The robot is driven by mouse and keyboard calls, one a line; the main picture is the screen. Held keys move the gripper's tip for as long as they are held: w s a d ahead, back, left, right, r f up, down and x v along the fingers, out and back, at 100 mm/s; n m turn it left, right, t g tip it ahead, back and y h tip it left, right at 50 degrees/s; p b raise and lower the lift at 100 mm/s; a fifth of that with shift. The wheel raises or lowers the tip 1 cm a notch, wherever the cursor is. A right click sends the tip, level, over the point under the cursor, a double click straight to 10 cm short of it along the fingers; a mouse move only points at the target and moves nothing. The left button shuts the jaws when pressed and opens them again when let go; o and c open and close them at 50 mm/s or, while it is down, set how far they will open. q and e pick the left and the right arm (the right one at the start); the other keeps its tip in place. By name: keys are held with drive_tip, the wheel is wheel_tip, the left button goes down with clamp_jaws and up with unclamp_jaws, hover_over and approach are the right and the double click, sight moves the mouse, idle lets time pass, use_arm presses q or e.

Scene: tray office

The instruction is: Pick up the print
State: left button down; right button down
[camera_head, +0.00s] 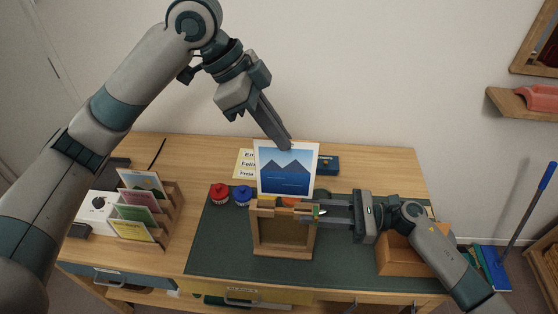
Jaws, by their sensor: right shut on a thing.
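The print (286,176), a white-bordered picture of blue mountains, stands upright above the wooden frame (256,230) on the green mat. My right gripper (322,211) reaches in from the right and is shut on the frame's upper right side.
Red (220,195) and blue (242,195) knobbed pots stand left of the print. A wooden rack of cards (165,222) stands on the left of the desk. An orange-brown box (396,262) is at the right, partly behind my right arm. The mat's left front is clear.

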use_arm(q)
drive_tip(key=shift+r, duration=3.1)
use_arm(e)
drive_tip(key=shift+f, duration=0.1)
use_arm(q)
drive_tip(key=shift+a, duration=0.1)
use_arm(e)
drive_tip(key=c, duration=1.3)
unclamp_jaws()
drive_tip(key=shift+a, duration=0.1)
drive_tip(key=shift+c, duration=0.2)
drive_tip(key=d, duration=1.2)
